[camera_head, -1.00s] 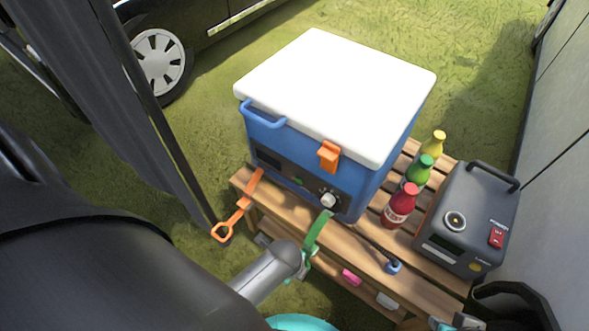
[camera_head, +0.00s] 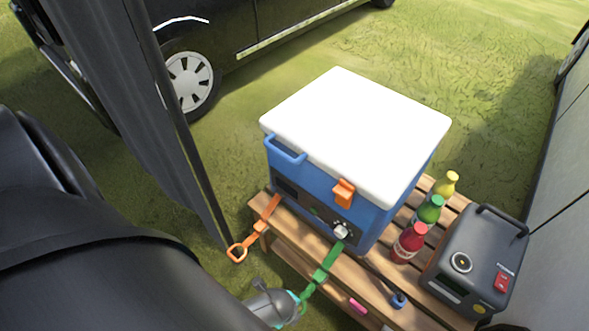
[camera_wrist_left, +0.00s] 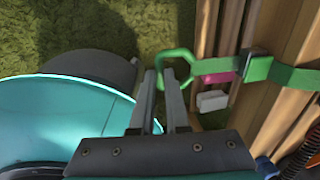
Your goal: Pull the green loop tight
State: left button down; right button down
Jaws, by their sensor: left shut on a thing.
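The green strap (camera_head: 326,262) comes out from under the blue cooler (camera_head: 330,190) and runs over the front edge of the wooden pallet table (camera_head: 370,282). Its end loop (camera_wrist_left: 168,58) shows in the left wrist view, with a dark buckle (camera_wrist_left: 254,64) further along the strap. My left gripper (camera_head: 297,300) is in front of the table and low in the head view. In the left wrist view, its fingers (camera_wrist_left: 163,76) are shut on the near side of the loop. The strap looks fairly straight between cooler and gripper. My right gripper is not in view.
An orange strap with a loop (camera_head: 238,252) hangs at the table's left. A dark cord with a blue end (camera_head: 398,299) lies right of the green strap. Red (camera_head: 409,243), green (camera_head: 430,210) and yellow (camera_head: 447,186) bottles and a grey power box (camera_head: 475,260) stand on the right.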

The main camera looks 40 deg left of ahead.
pick_arm(q)
jog(key=shift+s+f, duration=0.1)
jog(key=shift+s, duration=0.4)
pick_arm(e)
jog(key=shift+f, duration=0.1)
pick_arm(q)
jog(key=c, duration=1.1)
grip_release()
jog(key=shift+o, duration=1)
jog(key=shift+w, duration=0.2)
jog(key=shift+r, duration=0.2)
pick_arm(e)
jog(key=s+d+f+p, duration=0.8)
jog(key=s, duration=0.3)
pick_arm(q)
notch_tip(320, 180, up, 15)
jog(key=s+p, duration=0.2)
jog(key=shift+s+f+p, duration=0.15)
jog(key=shift+s+p, duration=0.15)
jog(key=shift+p, duration=0.1)
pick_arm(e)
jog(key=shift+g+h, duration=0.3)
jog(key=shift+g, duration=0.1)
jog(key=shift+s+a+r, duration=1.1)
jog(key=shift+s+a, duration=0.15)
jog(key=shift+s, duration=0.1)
